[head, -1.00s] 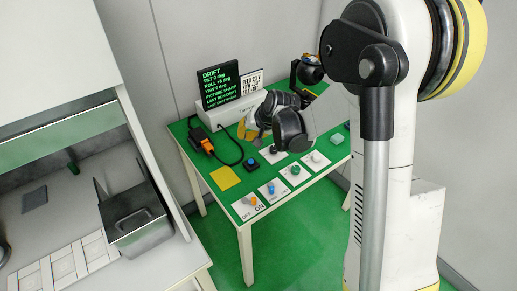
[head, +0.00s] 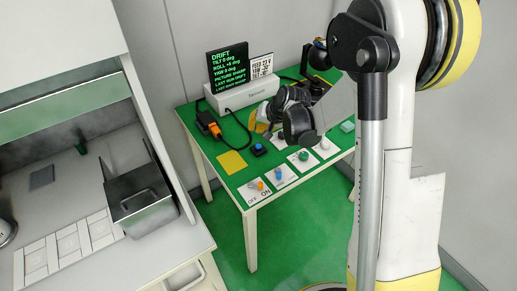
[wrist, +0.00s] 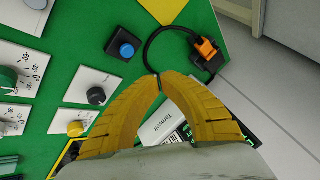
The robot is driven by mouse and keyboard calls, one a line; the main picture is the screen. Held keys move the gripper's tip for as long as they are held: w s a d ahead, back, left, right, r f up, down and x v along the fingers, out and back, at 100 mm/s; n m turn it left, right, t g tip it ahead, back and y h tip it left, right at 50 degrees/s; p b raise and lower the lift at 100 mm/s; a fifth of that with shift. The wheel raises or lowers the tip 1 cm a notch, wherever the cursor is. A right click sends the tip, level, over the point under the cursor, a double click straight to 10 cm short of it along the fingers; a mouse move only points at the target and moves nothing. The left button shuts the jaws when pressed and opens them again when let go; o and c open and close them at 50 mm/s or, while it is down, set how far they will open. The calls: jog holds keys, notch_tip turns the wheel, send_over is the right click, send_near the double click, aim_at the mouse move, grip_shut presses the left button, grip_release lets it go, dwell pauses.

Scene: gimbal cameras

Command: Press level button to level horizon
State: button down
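A blue push button (head: 258,149) on a small black box sits on the green table (head: 215,150). It also shows in the wrist view (wrist: 126,50), uncovered, up and left of my fingertips. I see no readable label on it. A black screen (head: 228,68) shows green text with DRIFT, TILT 0 deg and a roll of about 5 deg.
A row of cards with coloured knobs, including an orange one (head: 260,184) marked OFF and ON, lines the table's front. An orange-and-black plug (head: 209,124) with a black cable lies at the left. A yellow square (head: 232,162) lies near the button.

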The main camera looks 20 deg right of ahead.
jog(key=shift+f+b, duration=1.6)
jog(key=shift+f, duration=0.95)
jog(key=shift+f+b, duration=0.45)
jog(key=shift+b, duration=0.05)
jog(key=shift+f+b, duration=0.4)
jog(key=shift+f, duration=0.05)
jog(key=shift+r+p, duration=0.6)
jog(key=shift+r, duration=0.4)
notch_tip(320, 180, up, 5)
jog(key=p, duration=0.3)
